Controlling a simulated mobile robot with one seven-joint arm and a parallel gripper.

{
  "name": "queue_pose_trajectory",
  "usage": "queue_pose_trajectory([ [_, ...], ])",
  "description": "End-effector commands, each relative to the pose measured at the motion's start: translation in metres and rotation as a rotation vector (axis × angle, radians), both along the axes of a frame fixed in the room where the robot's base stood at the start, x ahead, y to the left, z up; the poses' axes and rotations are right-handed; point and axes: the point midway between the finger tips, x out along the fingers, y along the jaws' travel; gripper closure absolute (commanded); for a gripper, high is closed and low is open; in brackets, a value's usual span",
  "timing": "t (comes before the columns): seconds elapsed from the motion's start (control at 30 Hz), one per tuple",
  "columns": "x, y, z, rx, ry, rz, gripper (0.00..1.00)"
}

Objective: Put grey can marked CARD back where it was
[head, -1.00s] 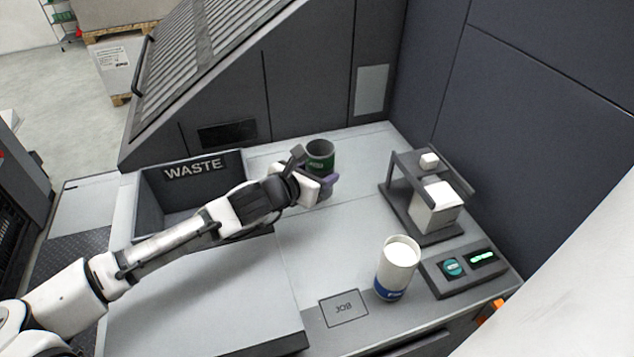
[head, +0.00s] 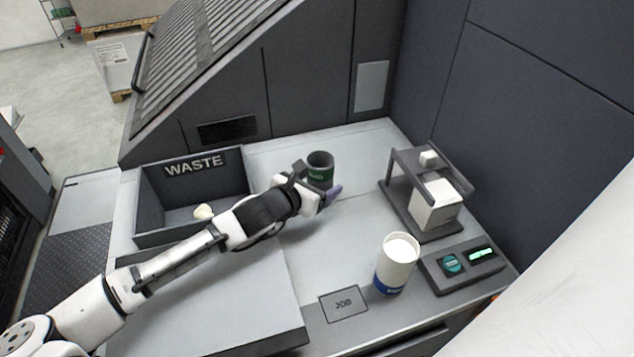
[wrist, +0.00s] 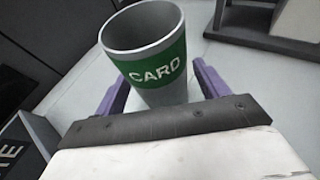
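The grey can marked CARD (head: 320,171), with a green band, appears to stand upright on the grey counter, right of the waste bin. In the wrist view the can (wrist: 156,60) shows its open top and its label, and its foot is hidden behind my gripper's body. My gripper (head: 325,192) is low beside it with the purple fingers on either side. In the wrist view my gripper (wrist: 160,90) is open, with narrow gaps between the fingers and the can.
The WASTE bin (head: 246,180) is left, with a pale scrap (head: 203,212) inside. A dark frame stand (head: 389,197) with a white block (head: 433,205) is right. A white and blue container (head: 396,266) stands near the JOB pad (head: 343,304) and control box (head: 462,268).

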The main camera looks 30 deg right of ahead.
Motion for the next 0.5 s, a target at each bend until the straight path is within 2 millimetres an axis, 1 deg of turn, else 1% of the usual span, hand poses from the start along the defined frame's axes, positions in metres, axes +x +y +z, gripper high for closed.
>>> queue_pose_trajectory([
  [0.27, 0.0, 0.0, 0.0, 0.0, 0.0, 0.0, 0.23],
  [0.4, 0.0, 0.0, 0.006, 0.0, -0.001, 0.0, 0.23],
  [0.43, 0.0, 0.001, 0.007, 0.001, -0.002, 0.0, 0.23],
  [0.5, -0.002, 0.01, 0.006, 0.002, -0.006, 0.002, 0.23],
])
